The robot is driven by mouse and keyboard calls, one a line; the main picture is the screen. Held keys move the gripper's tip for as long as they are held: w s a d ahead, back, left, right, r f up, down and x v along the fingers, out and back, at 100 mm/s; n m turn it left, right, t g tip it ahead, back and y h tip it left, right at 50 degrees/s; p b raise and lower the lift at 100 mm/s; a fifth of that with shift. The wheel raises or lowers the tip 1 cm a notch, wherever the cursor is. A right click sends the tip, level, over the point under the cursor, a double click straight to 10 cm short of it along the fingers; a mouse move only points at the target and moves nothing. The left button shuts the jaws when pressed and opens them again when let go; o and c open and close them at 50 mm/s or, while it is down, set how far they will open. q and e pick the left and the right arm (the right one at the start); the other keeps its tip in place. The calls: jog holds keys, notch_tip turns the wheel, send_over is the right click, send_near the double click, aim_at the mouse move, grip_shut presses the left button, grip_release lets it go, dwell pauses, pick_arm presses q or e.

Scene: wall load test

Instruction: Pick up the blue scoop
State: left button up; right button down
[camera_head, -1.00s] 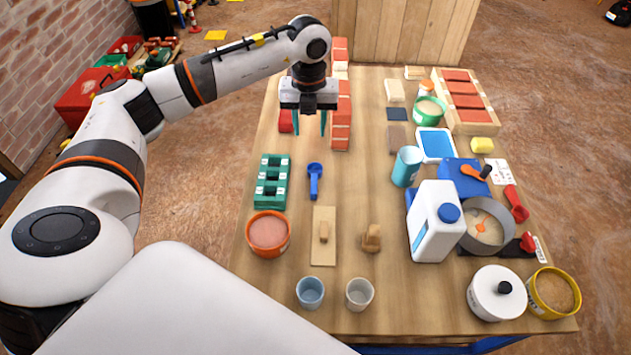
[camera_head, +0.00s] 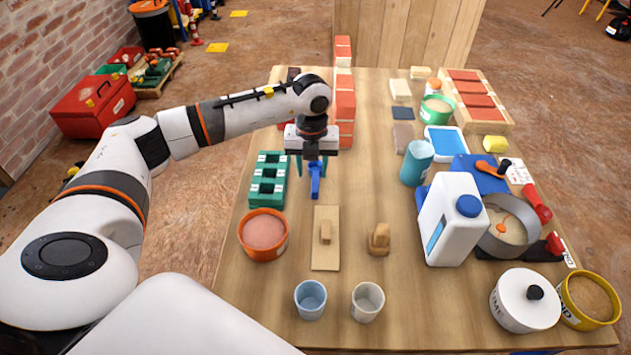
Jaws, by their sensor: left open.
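The blue scoop (camera_head: 315,186) lies on the wooden table, its handle pointing toward me. My left gripper (camera_head: 312,166) is open and points down at the scoop's far end. Its teal fingers show to the left and right of the scoop's upper part. The gripper body hides some of the scoop's far end. I cannot tell how high the fingertips are or whether they touch the scoop. My right gripper is not in view.
A green block form (camera_head: 268,188) stands just left of the scoop. An orange tub (camera_head: 263,235) and a board with a small wooden block (camera_head: 326,259) are nearer me. A brick stack (camera_head: 345,104) stands behind. The table right of the scoop is clear up to the blue cup (camera_head: 416,163).

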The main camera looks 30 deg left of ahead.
aim_at(315, 182)
pick_arm(q)
jog(key=f, duration=0.2)
jog(key=f+b, duration=0.1)
jog(key=f, duration=0.1)
jog(key=shift+w+d, duration=0.15)
jog(key=shift+w, duration=0.25)
jog(key=shift+f, duration=0.55)
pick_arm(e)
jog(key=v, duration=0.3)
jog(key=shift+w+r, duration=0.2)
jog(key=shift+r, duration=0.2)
pick_arm(q)
jog(key=shift+c, duration=0.5)
grip_shut()
